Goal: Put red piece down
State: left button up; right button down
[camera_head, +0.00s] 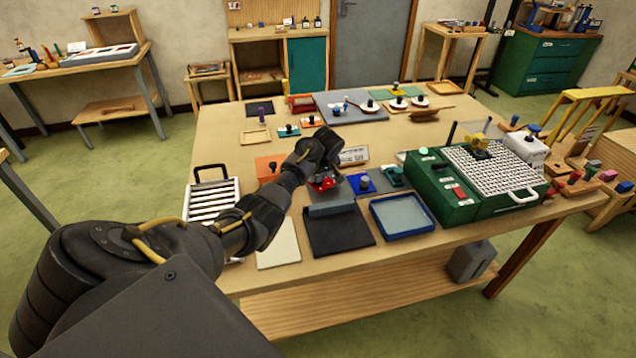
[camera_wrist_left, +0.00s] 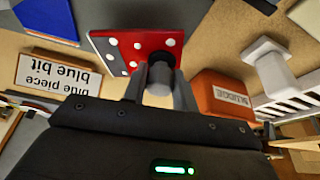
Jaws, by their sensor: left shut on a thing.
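The red piece (camera_head: 323,184) shows in the head view just under my left gripper (camera_head: 318,172). In the left wrist view the red piece (camera_wrist_left: 150,42) is a flat red plate with white dots, a grey edge strip and a dark grey knob (camera_wrist_left: 158,78). My left gripper (camera_wrist_left: 160,88) is shut on that knob, one finger on each side. The gripper hides part of the piece, and I cannot tell whether it touches the table. My right gripper is not in view.
A blue knobbed piece (camera_head: 363,183) lies close to the right. A blue-rimmed tray (camera_head: 403,232), a dark mat (camera_head: 340,236) and a green machine (camera_head: 438,197) are nearby. An orange block (camera_wrist_left: 222,98) and a blue-piece label (camera_wrist_left: 58,73) flank the red piece in the left wrist view.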

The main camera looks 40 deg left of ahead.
aim_at(319, 180)
pick_arm(q)
notch_tip(319, 180, down, 3)
jog(key=shift+w+a+f, duration=0.1)
dwell(0.3)
jog(key=o, duration=0.9)
jog(key=shift+f, duration=0.15)
jog(key=shift+r, duration=0.3)
jog(key=b+v, duration=0.1)
jog(key=v, duration=1.1)
jog(key=shift+f, duration=0.1)
